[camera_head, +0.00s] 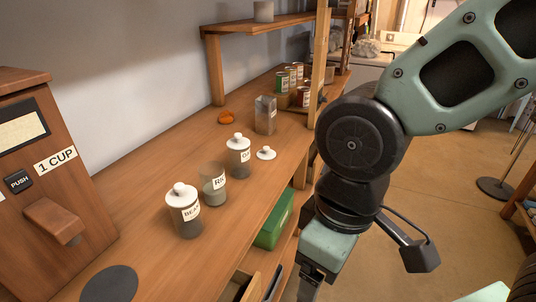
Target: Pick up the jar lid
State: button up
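The white jar lid (266,154) with a round knob lies on the wooden counter, right of the jars and near the counter's front edge. The middle jar (214,190) has no lid on it. The front jar (183,218) and the back jar (239,162) wear white knobbed lids. My gripper (309,287) hangs at the bottom of the view, in front of the counter and well apart from the loose lid. Its fingertips are cut off or hard to make out, so its opening is unclear.
A wooden dispenser (40,235) stands at the left. Behind the jars are an orange object (227,118), a grey container (265,115) and several cans (282,82). A wooden post (319,70) rises at the counter edge. A green box (274,220) sits below.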

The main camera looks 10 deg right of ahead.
aim_at(266, 153)
jog(key=u, duration=0.25)
jog(key=i+l+u, duration=0.35)
jog(key=l+u, duration=0.3)
jog(key=i+l, duration=0.15)
jog(key=l, duration=0.3)
jog(key=i+l+u, duration=0.1)
jog(key=l, duration=0.3)
jog(key=i+l, duration=0.2)
jog(key=l, duration=0.25)
jog(key=i+l+u, duration=0.1)
jog(key=l, duration=0.35)
jog(key=i+l, duration=0.2)
jog(key=l, duration=0.3)
jog(key=i+l+u, duration=0.1)
jog(key=l, duration=0.35)
jog(key=i+l, duration=0.15)
jog(key=l, duration=0.3)
